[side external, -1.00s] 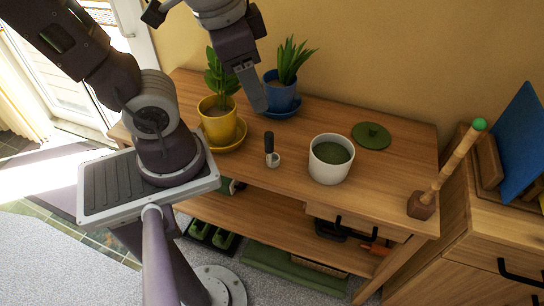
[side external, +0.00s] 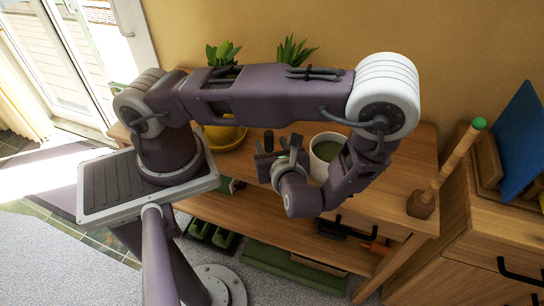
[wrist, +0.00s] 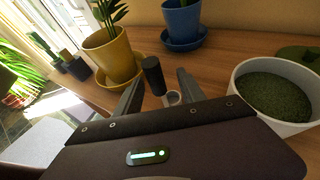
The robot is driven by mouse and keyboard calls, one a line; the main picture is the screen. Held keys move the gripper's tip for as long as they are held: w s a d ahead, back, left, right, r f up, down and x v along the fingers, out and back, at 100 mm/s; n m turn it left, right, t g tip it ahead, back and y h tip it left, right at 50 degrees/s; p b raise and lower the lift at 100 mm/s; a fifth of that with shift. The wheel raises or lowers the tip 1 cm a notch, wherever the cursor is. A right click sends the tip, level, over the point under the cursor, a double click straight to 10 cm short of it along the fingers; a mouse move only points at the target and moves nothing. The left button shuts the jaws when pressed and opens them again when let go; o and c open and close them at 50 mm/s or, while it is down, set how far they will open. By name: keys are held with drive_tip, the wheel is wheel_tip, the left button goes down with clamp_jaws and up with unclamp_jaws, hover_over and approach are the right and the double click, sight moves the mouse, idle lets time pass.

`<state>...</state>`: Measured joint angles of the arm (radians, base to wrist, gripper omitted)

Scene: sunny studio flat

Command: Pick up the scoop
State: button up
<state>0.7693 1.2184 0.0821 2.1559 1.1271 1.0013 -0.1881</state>
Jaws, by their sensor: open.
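The scoop has a black handle and a small pale cup. In the wrist view its handle (wrist: 153,75) stands up between my two fingers, and its cup (wrist: 172,98) shows just below, near the right finger. In the side view only the dark handle (side external: 268,141) shows; my gripper hides the cup. My gripper (wrist: 158,90) is open, with one finger on each side of the scoop and a gap to the handle.
A white pot (side external: 315,162) with green filling stands close to the right of my gripper. A yellow plant pot (wrist: 112,55) and a blue plant pot (wrist: 182,22) stand behind. A wooden stand with a green-tipped post (side external: 422,205) is at the table's right end.

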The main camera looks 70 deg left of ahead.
drive_tip(key=x, duration=0.4)
drive_tip(key=shift+s+a, duration=0.15)
drive_tip(key=shift+a, duration=0.25)
drive_tip(key=shift+c, duration=0.5)
clamp_jaws()
idle(0.5)
